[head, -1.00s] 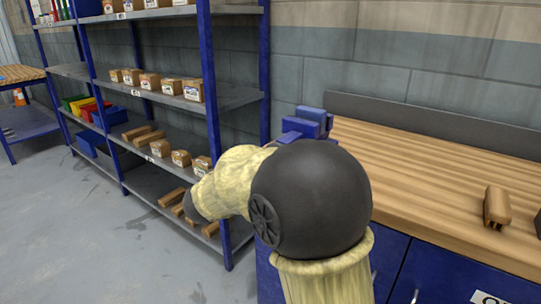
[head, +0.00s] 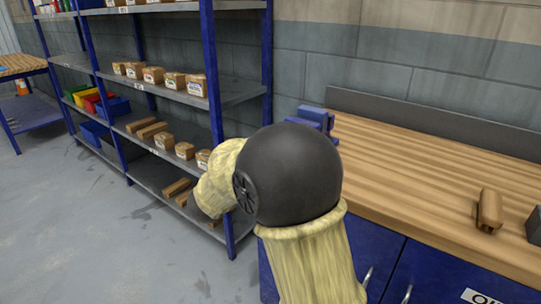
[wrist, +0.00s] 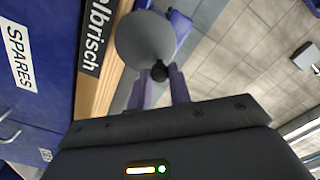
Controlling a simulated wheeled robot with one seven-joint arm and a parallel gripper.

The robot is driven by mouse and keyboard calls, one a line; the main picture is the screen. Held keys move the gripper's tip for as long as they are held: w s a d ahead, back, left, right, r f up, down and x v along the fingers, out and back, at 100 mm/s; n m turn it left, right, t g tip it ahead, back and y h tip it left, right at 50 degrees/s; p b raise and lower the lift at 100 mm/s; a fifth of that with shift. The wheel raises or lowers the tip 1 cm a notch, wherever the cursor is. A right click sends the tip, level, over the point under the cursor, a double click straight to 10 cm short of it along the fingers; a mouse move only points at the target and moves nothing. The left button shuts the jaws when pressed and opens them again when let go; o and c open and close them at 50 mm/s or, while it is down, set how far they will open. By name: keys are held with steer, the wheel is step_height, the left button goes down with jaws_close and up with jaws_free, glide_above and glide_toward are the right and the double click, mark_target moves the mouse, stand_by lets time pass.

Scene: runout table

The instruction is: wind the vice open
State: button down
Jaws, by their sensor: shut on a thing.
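The blue vice (head: 318,118) stands at the left end of the wooden bench top, its lower part hidden behind my arm in the head view. In the wrist view a blue part, likely of the vice (wrist: 179,24), shows behind a large grey round disc (wrist: 145,38). My gripper (wrist: 160,77) is shut on a small dark ball-shaped knob (wrist: 160,71), just below the disc in the picture. How the knob joins the vice cannot be seen clearly. My gripper is hidden behind my arm in the head view.
A wooden block (head: 489,210) and a dark object (head: 535,228) lie on the right of the bench (head: 410,165). Blue cupboards (head: 430,275) are below it. A shelf rack (head: 235,97) with boxes stands close on the left. The floor (head: 70,215) at the left is clear.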

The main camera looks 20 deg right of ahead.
steer(key=shift+w+a+r+n+p, duration=0.1)
steer(key=shift+r+n+p, duration=0.1)
steer(key=shift+n+p, duration=0.4)
steer(key=c, duration=1.4)
jaws_free()
steer(key=shift+f, duration=0.2)
steer(key=v, duration=0.7)
